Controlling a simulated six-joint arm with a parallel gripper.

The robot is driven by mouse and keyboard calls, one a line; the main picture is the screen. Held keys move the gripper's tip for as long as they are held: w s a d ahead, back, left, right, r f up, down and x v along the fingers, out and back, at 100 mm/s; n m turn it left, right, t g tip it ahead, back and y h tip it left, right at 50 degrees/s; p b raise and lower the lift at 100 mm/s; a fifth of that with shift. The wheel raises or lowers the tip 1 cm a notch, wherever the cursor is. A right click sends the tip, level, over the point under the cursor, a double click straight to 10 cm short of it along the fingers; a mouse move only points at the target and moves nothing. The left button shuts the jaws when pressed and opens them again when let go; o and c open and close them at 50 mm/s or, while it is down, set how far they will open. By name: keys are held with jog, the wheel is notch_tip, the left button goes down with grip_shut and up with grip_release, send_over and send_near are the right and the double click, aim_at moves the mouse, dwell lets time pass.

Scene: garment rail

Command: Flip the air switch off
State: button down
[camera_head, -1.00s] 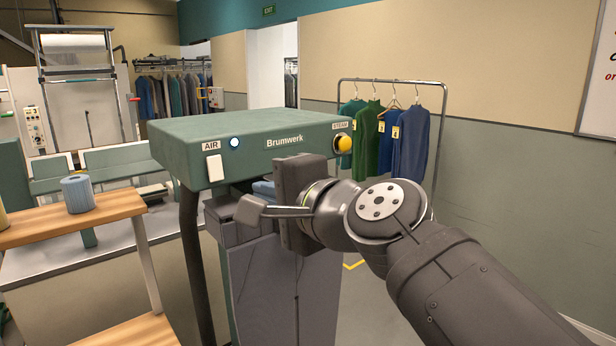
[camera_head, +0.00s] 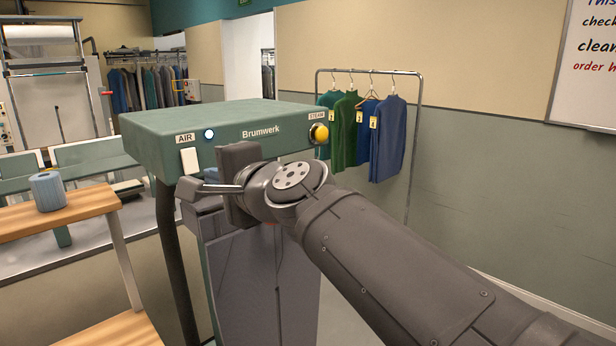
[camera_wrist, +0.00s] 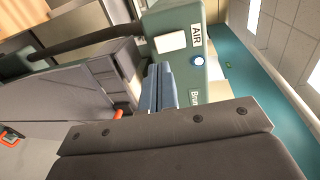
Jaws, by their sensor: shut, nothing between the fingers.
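The air switch (camera_head: 190,160) is a white rocker under the AIR label, on the front left of the green Brumwerk box (camera_head: 250,133). A blue-white lamp (camera_head: 209,135) beside it is lit. My gripper (camera_head: 184,189) is shut and empty, its fingertips just below the switch in the head view. I cannot tell whether they touch it. In the wrist view the switch (camera_wrist: 171,42) shows beyond my gripper's fingers (camera_wrist: 160,70), with the lit lamp (camera_wrist: 199,60) to its right. The switch's exact tilt is not clear.
A yellow steam knob (camera_head: 320,133) is on the box's right end. A wooden shelf (camera_head: 85,203) with a blue thread cone (camera_head: 48,191) stands at left. A garment rail (camera_head: 415,130) with several garments stands behind. Something blue shows partly behind my gripper.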

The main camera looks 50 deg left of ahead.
aim_at(193, 171)
jog(key=a, duration=0.4)
jog(key=a+f, duration=0.1)
jog(key=a, duration=0.1)
jog(key=shift+a, duration=0.2)
jog(key=shift+a+f, duration=0.1)
jog(key=shift+a, duration=0.15)
jog(key=shift+d, duration=0.1)
jog(key=d+f, duration=0.2)
jog(key=d, duration=1.2)
jog(key=shift+a+r, duration=0.1)
